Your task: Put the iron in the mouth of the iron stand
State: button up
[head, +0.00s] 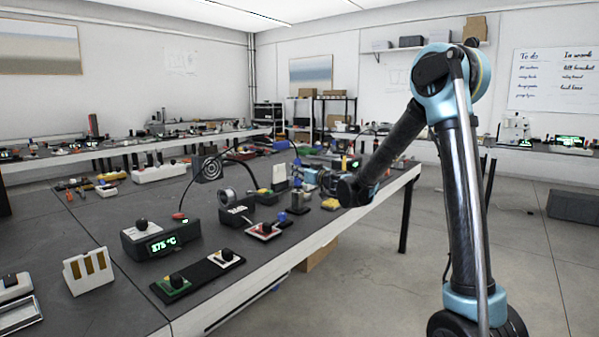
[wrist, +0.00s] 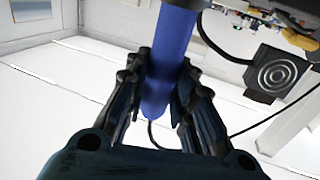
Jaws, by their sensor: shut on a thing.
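In the wrist view my gripper (wrist: 163,88) is shut on the iron (wrist: 173,45), with its fingers on both sides of the smooth blue handle. The handle's upper end runs out of the picture, and the iron's tip does not show. In the head view my gripper (head: 312,178) is over the right part of the dark bench, small and partly hidden behind my wrist. A dark base with a yellow patch (head: 264,192), possibly the iron stand, is left of my gripper. Its mouth cannot be made out.
A station reading about 575 °C (head: 158,243) stands nearer on the bench (head: 120,215), with a black cable arching from it.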

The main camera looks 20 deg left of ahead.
jog(key=shift+f, duration=0.7)
jog(key=o, duration=1.1)
jog(key=shift+c, duration=0.2)
jog(key=v, duration=1.2)
notch_tip(320, 180, up, 10)
dwell(0.3)
